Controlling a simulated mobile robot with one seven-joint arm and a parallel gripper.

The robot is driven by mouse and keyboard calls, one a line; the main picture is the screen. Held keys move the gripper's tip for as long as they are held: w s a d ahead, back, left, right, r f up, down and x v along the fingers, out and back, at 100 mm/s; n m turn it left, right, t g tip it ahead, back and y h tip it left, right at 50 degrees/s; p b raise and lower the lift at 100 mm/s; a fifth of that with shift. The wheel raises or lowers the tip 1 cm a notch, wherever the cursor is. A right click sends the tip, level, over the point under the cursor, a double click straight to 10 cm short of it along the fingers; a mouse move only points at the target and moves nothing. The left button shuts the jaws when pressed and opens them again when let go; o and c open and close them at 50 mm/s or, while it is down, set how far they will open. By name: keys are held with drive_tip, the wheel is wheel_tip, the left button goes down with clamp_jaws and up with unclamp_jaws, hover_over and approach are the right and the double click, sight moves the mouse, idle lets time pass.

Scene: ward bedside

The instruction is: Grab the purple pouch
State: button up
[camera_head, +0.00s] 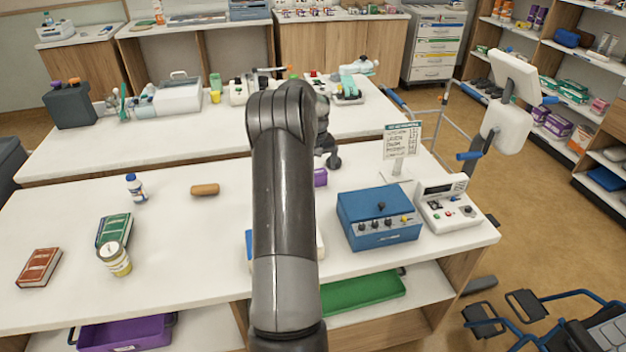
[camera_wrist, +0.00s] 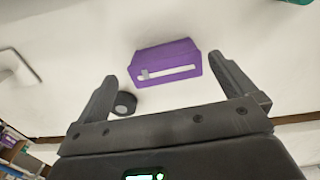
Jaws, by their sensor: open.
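The purple pouch (camera_head: 320,177) lies on the front white table, just right of my arm, which hides part of it in the head view. In the wrist view the purple pouch (camera_wrist: 167,60) shows whole, with a pale strip and a grey tab on its near face. My gripper (camera_wrist: 162,70) is open, and its two fingers stand apart on either side of the pouch in the picture. Nothing is held. I cannot tell how much height or distance separates the fingertips from the pouch. In the head view my arm mostly hides the gripper.
A small black round object (camera_wrist: 125,103) shows near the left finger. Right of the pouch stand a blue box (camera_head: 378,222) with knobs, a white device (camera_head: 447,207) and a sign (camera_head: 401,142). A brown roll (camera_head: 205,190) lies to the left. The tabletop between is clear.

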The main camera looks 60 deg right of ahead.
drive_tip(key=shift+w+f, duration=0.2)
drive_tip(key=shift+f, duration=2.75)
drive_tip(key=c, duration=0.7)
